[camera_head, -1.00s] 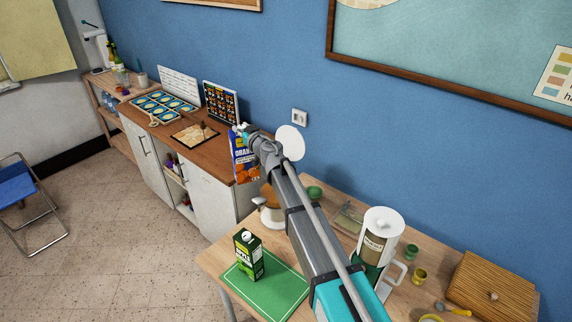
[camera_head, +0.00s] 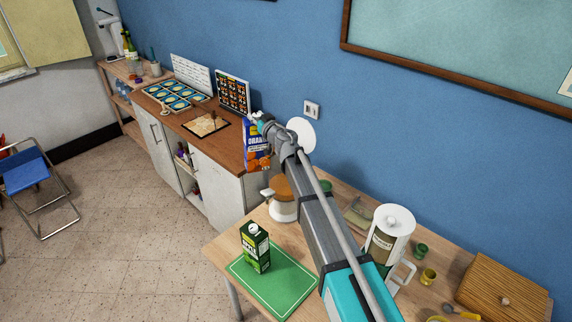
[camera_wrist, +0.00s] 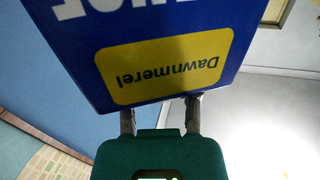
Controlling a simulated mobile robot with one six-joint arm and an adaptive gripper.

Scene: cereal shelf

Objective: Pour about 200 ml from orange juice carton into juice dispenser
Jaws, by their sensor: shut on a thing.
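The blue orange juice carton (camera_head: 255,148) with orange fruit pictures is held up near upright at the far end of my arm. In the wrist view its blue side and yellow label (camera_wrist: 165,68) fill the top, with upside-down print. My gripper (camera_wrist: 160,112) is shut on it; it also shows in the head view (camera_head: 264,122), partly hidden. A white vessel with an orange top (camera_head: 283,203) stands on the table, partly behind my arm. A tall jug with white lid and handle (camera_head: 390,232) stands right of my arm. I cannot tell which is the juice dispenser.
A green and black carton (camera_head: 256,247) stands on a green mat (camera_head: 278,290) on the near table. Small cups (camera_head: 428,276) and a wooden box (camera_head: 503,290) are at right. The counter (camera_head: 222,150) behind holds a tray and boards. A blue wall backs both.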

